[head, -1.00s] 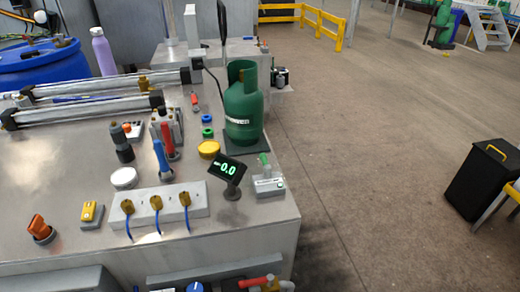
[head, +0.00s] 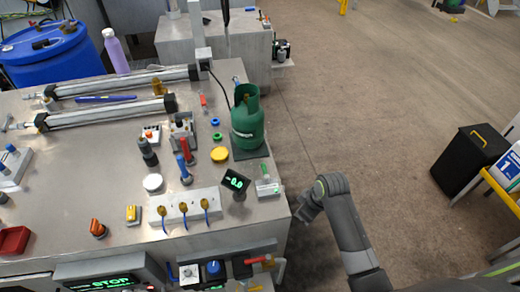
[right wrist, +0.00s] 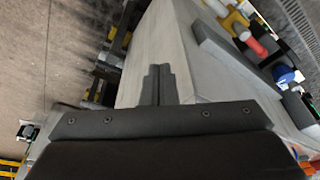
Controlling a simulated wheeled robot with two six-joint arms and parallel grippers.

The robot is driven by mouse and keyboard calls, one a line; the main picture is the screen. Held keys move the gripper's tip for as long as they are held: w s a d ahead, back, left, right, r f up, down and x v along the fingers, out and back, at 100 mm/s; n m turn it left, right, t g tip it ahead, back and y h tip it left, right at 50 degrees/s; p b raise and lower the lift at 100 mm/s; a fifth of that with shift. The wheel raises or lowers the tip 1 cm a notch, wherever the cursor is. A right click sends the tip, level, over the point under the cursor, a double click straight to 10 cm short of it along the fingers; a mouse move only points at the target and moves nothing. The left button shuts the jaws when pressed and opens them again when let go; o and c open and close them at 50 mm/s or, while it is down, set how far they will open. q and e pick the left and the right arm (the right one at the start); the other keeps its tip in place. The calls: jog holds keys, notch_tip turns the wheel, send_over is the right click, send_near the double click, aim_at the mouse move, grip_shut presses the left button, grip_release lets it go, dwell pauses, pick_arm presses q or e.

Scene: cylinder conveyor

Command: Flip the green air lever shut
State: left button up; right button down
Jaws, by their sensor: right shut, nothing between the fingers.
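The green lever (head: 264,168) stands up from a small pale block (head: 268,188) at the right front corner of the metal bench, in the head view. My right gripper (head: 304,209) is just off the bench's right edge, to the right of and slightly nearer than the block, apart from it. In the right wrist view its fingers (right wrist: 158,84) are shut with nothing between them, in front of the bench side. The lever is not seen in the right wrist view. My left gripper is not in view.
A green gas cylinder (head: 247,122) stands behind the lever block. A small display (head: 236,181) on a stalk is close on its left. A white strip (head: 190,218) with several yellow-topped plugs lies further left.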

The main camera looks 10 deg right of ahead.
pick_arm(q)
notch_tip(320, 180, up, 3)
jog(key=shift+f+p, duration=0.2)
jog(key=shift+p, duration=0.45)
pick_arm(e)
jog(key=w+a+r+n+g+y, duration=0.1)
jog(key=w+a+r+n, duration=0.4)
jog(key=w+r, duration=0.2)
jog(key=w+a+r+n+g+y, duration=0.1)
jog(key=w+a+r+n, duration=0.4)
jog(key=r, duration=0.6)
jog(key=w, duration=0.2)
jog(key=shift+w+a+r, duration=0.35)
jog(key=shift+a, duration=0.05)
